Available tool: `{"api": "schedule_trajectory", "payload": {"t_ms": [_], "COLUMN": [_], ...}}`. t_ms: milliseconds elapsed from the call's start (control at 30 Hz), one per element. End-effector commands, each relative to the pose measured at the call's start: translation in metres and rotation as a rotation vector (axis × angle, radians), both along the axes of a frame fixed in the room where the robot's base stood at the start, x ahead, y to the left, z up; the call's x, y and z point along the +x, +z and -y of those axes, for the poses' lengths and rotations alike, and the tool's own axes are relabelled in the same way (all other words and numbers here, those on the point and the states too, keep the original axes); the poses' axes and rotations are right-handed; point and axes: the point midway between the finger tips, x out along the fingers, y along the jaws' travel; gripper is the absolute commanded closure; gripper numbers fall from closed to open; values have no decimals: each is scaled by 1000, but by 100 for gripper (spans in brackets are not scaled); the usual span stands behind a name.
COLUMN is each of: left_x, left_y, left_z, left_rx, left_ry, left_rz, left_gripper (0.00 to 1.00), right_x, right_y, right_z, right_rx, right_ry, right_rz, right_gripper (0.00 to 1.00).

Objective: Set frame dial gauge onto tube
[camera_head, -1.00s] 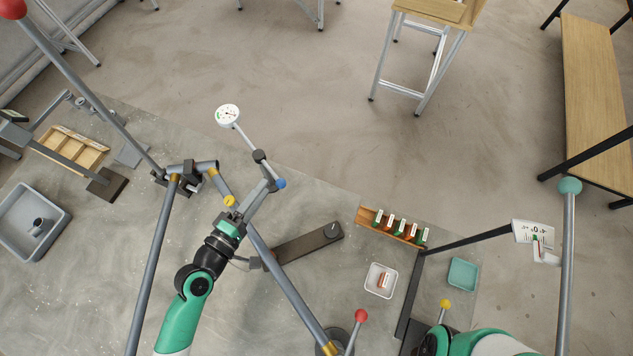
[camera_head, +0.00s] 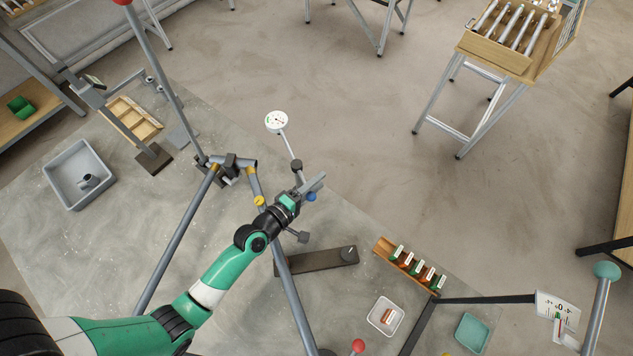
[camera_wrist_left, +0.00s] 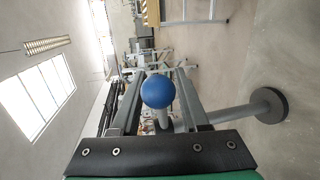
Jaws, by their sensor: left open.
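The dial gauge (camera_head: 276,122) has a round white face on a thin rod that runs down to a dark clamp block (camera_head: 296,165). A blue ball (camera_head: 311,197) shows beside my left gripper (camera_head: 314,186). In the left wrist view the blue ball (camera_wrist_left: 158,92) sits between the spread fingers of my left gripper (camera_wrist_left: 160,98), with visible gaps on both sides. Grey tubes (camera_head: 285,270) with yellow bands form a frame and meet near a dark joint (camera_head: 232,168). Whether the gauge's clamp touches a tube is hidden by my gripper. My right gripper is out of view.
A dark bar (camera_head: 318,261) lies below the frame. A rack of several coloured pieces (camera_head: 408,266), a white tray (camera_head: 385,316) and a teal tray (camera_head: 472,332) stand right. A grey bin (camera_head: 79,174) stands left. A scale card (camera_head: 558,312) hangs at right.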

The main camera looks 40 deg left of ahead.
Motion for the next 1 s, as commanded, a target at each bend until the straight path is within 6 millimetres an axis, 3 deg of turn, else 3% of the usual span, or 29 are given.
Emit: {"api": "schedule_trajectory", "payload": {"t_ms": [233, 467, 1000], "left_x": [1, 1, 1], "left_y": [0, 0, 1], "left_z": [0, 0, 2], "left_rx": [0, 0, 0], "left_ry": [0, 0, -4], "left_rz": [0, 0, 0], "left_gripper": [57, 99, 100], "right_x": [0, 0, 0], "right_y": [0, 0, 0], "right_z": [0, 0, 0], "right_rx": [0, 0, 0], "right_ry": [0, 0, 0], "right_rz": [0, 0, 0], "right_gripper": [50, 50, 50]}}
